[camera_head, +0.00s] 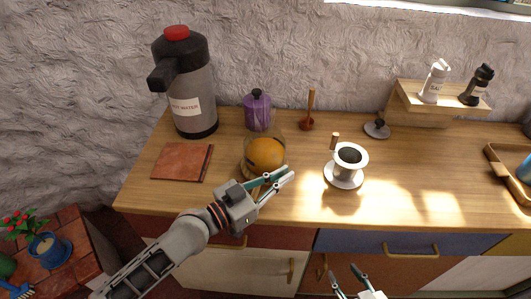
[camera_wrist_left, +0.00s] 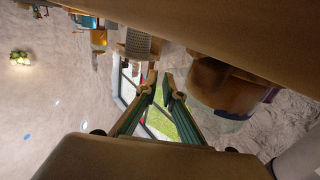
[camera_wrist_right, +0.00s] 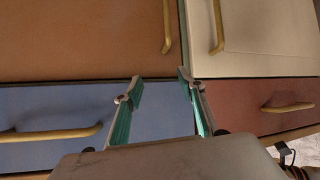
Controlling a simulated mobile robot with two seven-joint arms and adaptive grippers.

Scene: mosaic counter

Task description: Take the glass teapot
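The glass teapot (camera_head: 265,152) stands on the counter, a clear round vessel with amber contents. My left arm and gripper partly cover its lower front. It seems to be the blurred amber-brown vessel at the right of the left wrist view (camera_wrist_left: 228,88). My left gripper (camera_head: 290,173) is just in front and to the right of the teapot. Its fingers are partly open with a narrow empty gap (camera_wrist_left: 160,76); contact with the teapot cannot be told. My right gripper (camera_head: 348,268) is open and empty, low before the cabinet fronts, with drawers behind it in the right wrist view (camera_wrist_right: 158,80).
A white dripper cup (camera_head: 347,165) is right of the left gripper. A reddish board (camera_head: 182,162) lies left. A small lid (camera_head: 377,129) lies behind.

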